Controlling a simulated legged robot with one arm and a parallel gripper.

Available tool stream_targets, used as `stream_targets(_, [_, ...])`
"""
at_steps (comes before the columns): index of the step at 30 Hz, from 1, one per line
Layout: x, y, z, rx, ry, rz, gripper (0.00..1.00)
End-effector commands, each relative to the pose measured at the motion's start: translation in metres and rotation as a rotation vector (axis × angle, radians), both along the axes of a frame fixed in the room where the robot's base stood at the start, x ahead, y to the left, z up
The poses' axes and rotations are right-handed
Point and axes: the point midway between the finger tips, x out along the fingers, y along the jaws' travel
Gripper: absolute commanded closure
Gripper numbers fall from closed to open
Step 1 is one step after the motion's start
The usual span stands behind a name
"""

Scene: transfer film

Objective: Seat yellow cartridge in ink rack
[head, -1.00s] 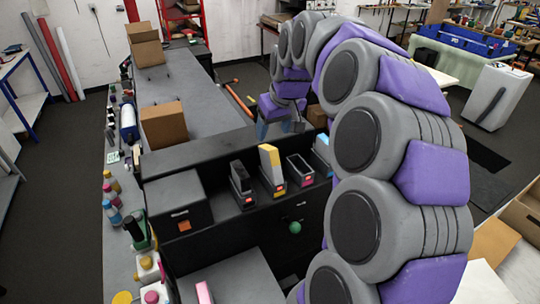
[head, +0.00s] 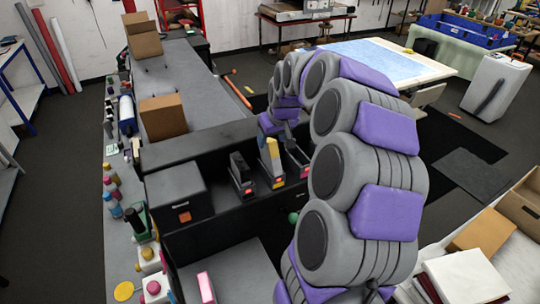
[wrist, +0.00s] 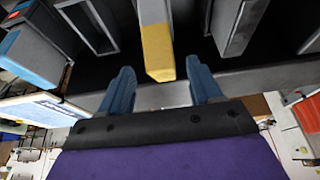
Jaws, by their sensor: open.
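The yellow cartridge (head: 268,148) stands in a slot of the black ink rack (head: 262,207). It rises above the neighbouring slot frames and looks slightly tilted. A red light shows at the base of its slot. In the wrist view the yellow cartridge (wrist: 157,50) has a grey side and a yellow end, and its end lies between my two blue fingers. My gripper (wrist: 160,85) is open, with a visible gap to the cartridge on each side. In the head view my gripper is on the far side of the rack, and its fingers are mostly hidden.
An empty-looking slot frame (head: 297,158) is to the right, close to my arm. A blue cartridge (wrist: 30,58) shows at left in the wrist view. A pink block (head: 206,287) lies in front.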

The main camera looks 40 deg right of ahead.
Motion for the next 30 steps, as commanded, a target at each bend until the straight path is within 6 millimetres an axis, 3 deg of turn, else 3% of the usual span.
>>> stream_targets(12, [0.014,-0.003,-0.047,0.004,0.007,0.001,0.36])
stream_targets(20, [0.015,-0.004,-0.049,0.002,0.003,0.000,0.36])
stream_targets(30, [0.015,-0.004,-0.049,0.002,0.003,0.000,0.69])
